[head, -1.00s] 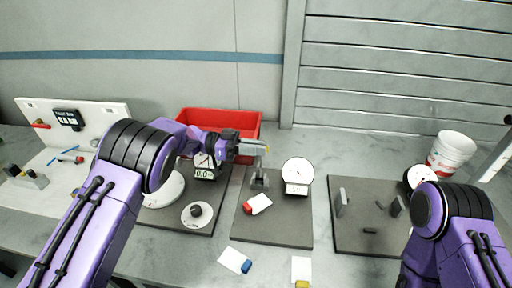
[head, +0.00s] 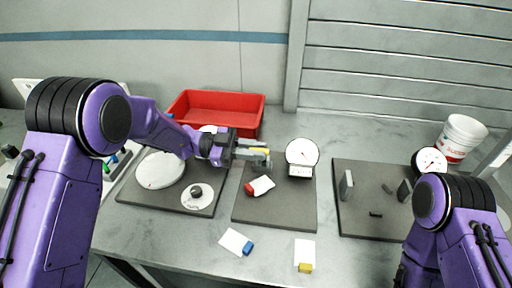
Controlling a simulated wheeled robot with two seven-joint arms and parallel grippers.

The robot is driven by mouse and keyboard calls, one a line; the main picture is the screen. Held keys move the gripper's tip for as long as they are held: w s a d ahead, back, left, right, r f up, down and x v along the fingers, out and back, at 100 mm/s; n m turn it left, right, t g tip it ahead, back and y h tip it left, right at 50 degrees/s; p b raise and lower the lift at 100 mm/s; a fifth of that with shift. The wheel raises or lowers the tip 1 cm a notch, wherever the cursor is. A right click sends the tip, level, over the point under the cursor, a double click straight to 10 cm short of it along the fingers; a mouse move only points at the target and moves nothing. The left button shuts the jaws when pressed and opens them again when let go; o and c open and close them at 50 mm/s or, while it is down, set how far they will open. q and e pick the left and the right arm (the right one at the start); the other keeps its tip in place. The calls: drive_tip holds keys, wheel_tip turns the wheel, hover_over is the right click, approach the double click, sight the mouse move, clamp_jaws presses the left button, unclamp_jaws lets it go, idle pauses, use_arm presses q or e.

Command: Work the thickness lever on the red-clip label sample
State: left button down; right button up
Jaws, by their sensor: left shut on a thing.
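The label sample, a white card (head: 264,183) with a red clip (head: 249,189), lies on the middle dark mat. Beside it at the right stands the thickness gauge (head: 301,152), with a white round dial. My left gripper (head: 264,158) is just behind and above the sample, left of the dial. It is shut on the thickness lever, which its fingers mostly hide. The dial needle is too small to read. Of my right arm only the upper links show at the lower right; its gripper is out of view.
A red bin (head: 216,108) stands behind. A round white plate (head: 160,170) is on the left mat. Blue-clip (head: 236,242) and yellow-clip (head: 305,254) samples lie in front. Another dial (head: 429,160) and a white bucket (head: 463,138) are at the right.

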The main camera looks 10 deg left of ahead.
use_arm(q)
drive_tip(key=shift+s+f, duration=0.15)
idle(0.4)
drive_tip(key=c, duration=1.1)
unclamp_jaws()
drive_tip(key=shift+o, duration=0.2)
drive_tip(key=a+b, duration=0.4)
drive_tip(key=a, duration=0.6)
drive_tip(key=shift+a, duration=0.35)
